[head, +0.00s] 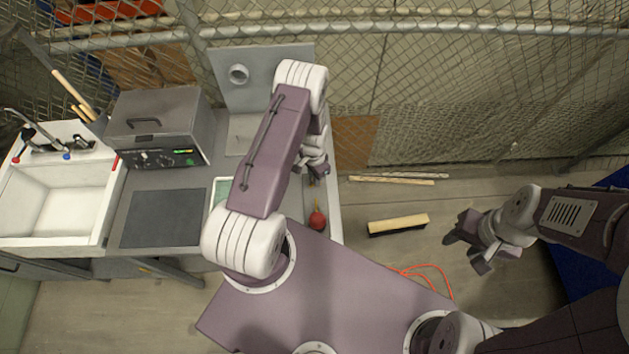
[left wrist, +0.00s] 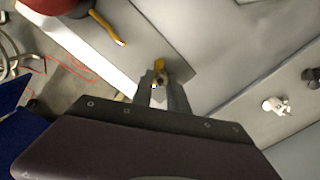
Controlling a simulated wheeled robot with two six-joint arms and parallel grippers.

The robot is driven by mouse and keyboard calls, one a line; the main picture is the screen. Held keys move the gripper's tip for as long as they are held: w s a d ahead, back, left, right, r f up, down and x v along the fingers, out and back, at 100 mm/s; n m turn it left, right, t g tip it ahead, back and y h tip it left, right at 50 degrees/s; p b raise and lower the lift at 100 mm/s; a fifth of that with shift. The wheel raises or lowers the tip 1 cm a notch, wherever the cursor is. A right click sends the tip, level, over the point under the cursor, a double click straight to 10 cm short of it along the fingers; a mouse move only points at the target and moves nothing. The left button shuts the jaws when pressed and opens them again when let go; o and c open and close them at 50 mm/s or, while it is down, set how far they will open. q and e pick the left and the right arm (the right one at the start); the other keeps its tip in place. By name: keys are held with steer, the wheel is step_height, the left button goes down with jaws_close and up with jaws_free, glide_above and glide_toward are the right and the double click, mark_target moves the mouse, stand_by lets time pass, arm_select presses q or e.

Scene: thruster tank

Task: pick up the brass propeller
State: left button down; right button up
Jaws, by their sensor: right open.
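The brass propeller (left wrist: 160,65) shows in the left wrist view as a small yellow-gold piece on the grey counter, right at the tips of my left gripper (left wrist: 161,88). Its lower part is hidden between the fingers. I cannot tell whether the fingers press on it. In the head view my left gripper (head: 315,168) is over the right end of the counter, and I cannot make out the propeller there. My right gripper (head: 473,240) is open and empty over the floor at the right. A white propeller (left wrist: 276,105) and a dark propeller (left wrist: 312,75) lie further right in the left wrist view.
A grey box oven (head: 157,125) and a white sink (head: 55,200) stand left. A brush (head: 398,224) and orange cable (head: 432,270) lie on the floor. A mesh fence (head: 440,90) runs behind.

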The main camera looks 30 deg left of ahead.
arm_select(q)
steer(key=shift+r+p, duration=0.4)
steer(key=shift+r, duration=0.1)
step_height(320, 180, up, 3)
steer(key=shift+r+p, duration=0.2)
steer(key=shift+p, duration=1.05)
steer(key=w+d+r+p, duration=0.2)
steer(key=d+r, duration=0.4)
steer(key=d, duration=0.5)
steer(key=shift+w+d+r+p, duration=0.2)
steer(key=shift+r+p, duration=0.1)
steer(key=shift+p, duration=0.1)
